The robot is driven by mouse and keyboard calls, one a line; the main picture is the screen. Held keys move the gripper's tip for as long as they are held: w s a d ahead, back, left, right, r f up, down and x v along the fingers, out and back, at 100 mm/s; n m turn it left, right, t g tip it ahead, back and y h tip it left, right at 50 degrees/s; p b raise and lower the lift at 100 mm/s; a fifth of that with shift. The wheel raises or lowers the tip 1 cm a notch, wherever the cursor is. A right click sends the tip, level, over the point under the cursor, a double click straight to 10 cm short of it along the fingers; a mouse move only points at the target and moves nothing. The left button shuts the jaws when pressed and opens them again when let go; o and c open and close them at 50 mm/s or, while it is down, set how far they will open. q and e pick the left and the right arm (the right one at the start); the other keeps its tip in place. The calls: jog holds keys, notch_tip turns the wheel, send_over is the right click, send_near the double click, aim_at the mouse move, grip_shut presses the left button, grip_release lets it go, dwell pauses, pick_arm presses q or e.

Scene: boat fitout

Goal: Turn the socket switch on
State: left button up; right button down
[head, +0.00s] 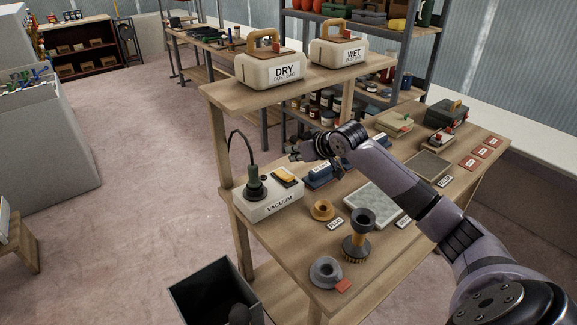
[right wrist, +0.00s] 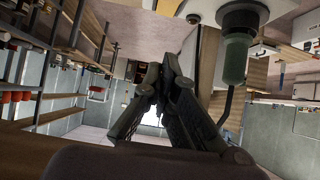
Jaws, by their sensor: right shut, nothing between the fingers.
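The socket is a white box labelled VACUUM (head: 268,206) at the near left corner of the workbench. A dark green plug (head: 255,184) with a black cable stands in its top. Beside the plug is a yellow switch (head: 284,175) on a dark base; I cannot tell its position. My right gripper (head: 297,153) is shut and empty, above and a little beyond the switch, apart from it. In the right wrist view the shut fingers (right wrist: 160,75) point away from the camera, with the plug (right wrist: 237,58) at their right. The switch is not clear there. My left gripper is not in view.
Blue blocks (head: 320,175), a grey mat (head: 372,203), a brass ring (head: 322,209) and a brush (head: 357,245) lie right of the box. A raised shelf holds DRY (head: 270,68) and WET (head: 338,50) cases. A dark open bin (head: 215,292) stands below.

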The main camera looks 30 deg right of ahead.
send_over(288, 177)
jog(key=w, duration=0.1)
notch_tip(288, 177, down, 3)
jog(key=shift+w+r+p, duration=0.1)
jog(key=shift+w+p, duration=0.05)
jog(key=shift+p, duration=0.25)
jog(key=f, duration=0.1)
jog(key=f+p, duration=0.1)
jog(key=f, duration=0.1)
jog(key=shift+s+d+f, duration=0.1)
jog(key=shift+s, duration=0.25)
jog(key=shift+s+f, duration=0.25)
jog(key=shift+f, duration=0.25)
